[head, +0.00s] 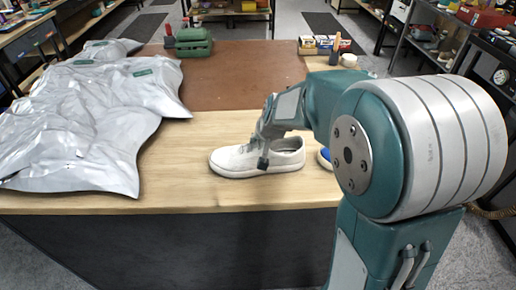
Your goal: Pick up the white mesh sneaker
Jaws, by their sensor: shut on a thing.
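The white mesh sneaker (235,160) rests on the light wooden front part of the bench, its toe pointing left and its opening up at the right. My gripper (266,150) comes down from the upper right and is shut on the sneaker near its middle. One dark fingertip shows against the near side of the shoe. The far finger is mostly hidden. I cannot tell whether the sole is clear of the wood.
Large silver bags (90,120) cover the bench's left side. A blue and white item (324,158) is partly hidden behind my arm. A green vise (193,42) and small boxes (322,43) stand at the back. The brown mat (235,85) is mostly bare.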

